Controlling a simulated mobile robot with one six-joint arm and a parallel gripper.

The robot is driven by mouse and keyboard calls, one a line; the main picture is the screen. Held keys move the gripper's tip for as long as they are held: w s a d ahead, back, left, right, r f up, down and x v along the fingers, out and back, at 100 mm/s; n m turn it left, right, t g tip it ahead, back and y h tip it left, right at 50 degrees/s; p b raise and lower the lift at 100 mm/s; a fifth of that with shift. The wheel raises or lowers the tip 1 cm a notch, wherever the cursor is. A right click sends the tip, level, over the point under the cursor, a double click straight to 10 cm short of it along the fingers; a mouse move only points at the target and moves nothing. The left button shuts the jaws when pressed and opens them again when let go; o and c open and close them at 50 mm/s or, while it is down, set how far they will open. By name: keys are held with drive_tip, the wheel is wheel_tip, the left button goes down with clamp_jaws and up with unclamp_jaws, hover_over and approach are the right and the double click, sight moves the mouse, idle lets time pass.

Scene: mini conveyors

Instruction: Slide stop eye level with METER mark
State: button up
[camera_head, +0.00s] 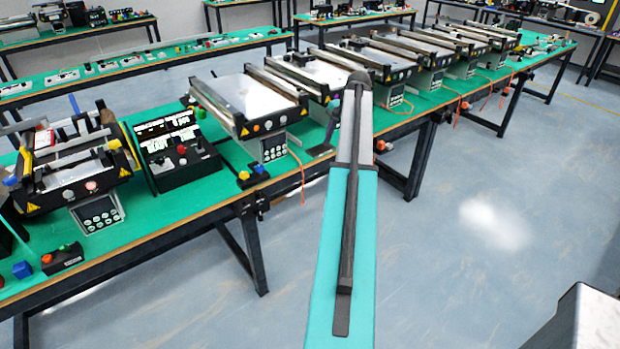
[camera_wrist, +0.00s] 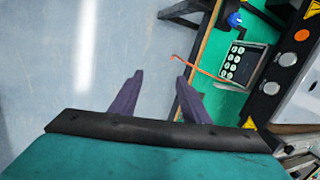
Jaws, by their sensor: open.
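My gripper (camera_wrist: 160,76) is open and empty in the wrist view, with two dark purple fingers apart over the floor and the table edge. No stop eye can be told apart for sure, and no METER mark is readable in either view. In the head view, a small conveyor (camera_head: 70,165) with a red-and-white item on it stands at the left. A black panel with a lit display (camera_head: 172,145) stands beside it. A second conveyor with a pale belt (camera_head: 245,100) follows to the right.
A long green-topped table (camera_head: 222,172) carries several more conveyors in a row toward the back right. Orange cables hang at its front edge. In the wrist view, a keypad (camera_wrist: 243,65) and an orange button (camera_wrist: 302,35) are at the right. The blue floor (camera_head: 500,200) is open.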

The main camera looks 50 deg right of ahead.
drive_tip(key=s+d+r+m+y+p, duration=0.1)
drive_tip(key=d+r+m, duration=0.1)
drive_tip(key=r, duration=0.5)
drive_tip(key=s+d+r+m+p, duration=0.1)
drive_tip(key=s+d+r+m, duration=0.1)
drive_tip(key=r+m, duration=0.2)
drive_tip(key=s+d+r+m+y+p, duration=0.1)
drive_tip(key=s+r+m, duration=0.1)
drive_tip(key=r, duration=0.9)
drive_tip(key=shift+s+d+m+t+y, duration=0.15)
drive_tip(key=shift+d+m+t+y, duration=0.2)
drive_tip(key=shift+m, duration=0.45)
drive_tip(key=shift+c, duration=1.4)
